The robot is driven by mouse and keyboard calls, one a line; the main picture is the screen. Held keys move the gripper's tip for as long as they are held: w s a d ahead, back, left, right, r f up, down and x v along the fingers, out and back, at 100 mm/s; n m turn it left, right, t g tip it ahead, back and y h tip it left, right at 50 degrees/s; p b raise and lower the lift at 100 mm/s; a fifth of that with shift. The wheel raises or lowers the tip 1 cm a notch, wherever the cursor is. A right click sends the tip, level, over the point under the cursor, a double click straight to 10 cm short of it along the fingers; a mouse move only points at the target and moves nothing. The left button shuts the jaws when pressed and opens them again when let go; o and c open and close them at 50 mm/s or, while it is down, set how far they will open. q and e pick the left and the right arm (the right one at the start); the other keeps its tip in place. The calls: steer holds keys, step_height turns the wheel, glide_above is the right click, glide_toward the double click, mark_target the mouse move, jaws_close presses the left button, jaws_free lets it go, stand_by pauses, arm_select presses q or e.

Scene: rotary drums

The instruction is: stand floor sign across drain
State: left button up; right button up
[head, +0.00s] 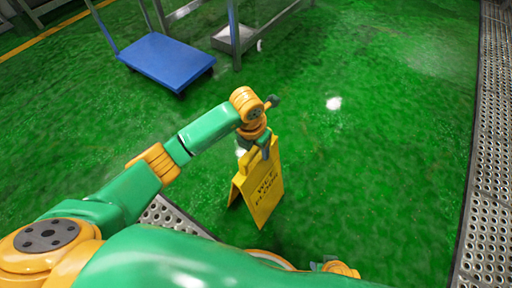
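The yellow floor sign (264,193) with "WET FLOOR" lettering is upright near the middle of the head view, its two panels spread like a tent. My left gripper (259,148) is at its top edge, its grey fingers around the top and apparently shut on it. I cannot tell whether the sign's feet touch the floor. A perforated metal drain cover (490,165) runs down the right side, well apart from the sign. Another piece of grating (168,214) shows at lower left, partly hidden by my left arm. My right gripper cannot be made out.
A blue platform trolley (166,60) stands at upper left, beside a metal-legged frame (233,35) with a grey box-like base. A yellow line (45,36) crosses the far left floor. The wet green floor between the sign and the right drain is clear.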

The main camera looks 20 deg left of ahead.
arm_select(q)
steer(key=shift+r+p, duration=0.3)
steer(key=shift+r, duration=0.15)
steer(key=r+p, duration=0.1)
steer(key=r, duration=0.2)
steer(key=s+r+p, duration=0.1)
steer(key=r, duration=0.3)
steer(key=r+p, duration=0.1)
steer(key=r, duration=0.3)
steer(key=shift+s+a+r+p, duration=0.15)
steer(key=shift+s+a+p, duration=0.15)
steer(key=shift+s+a, duration=0.05)
arm_select(e)
steer(key=s+d, duration=0.1)
steer(key=s, duration=0.1)
steer(key=s+d, duration=0.1)
steer(key=shift+s+d+f, duration=0.25)
steer(key=shift+s+d, duration=0.1)
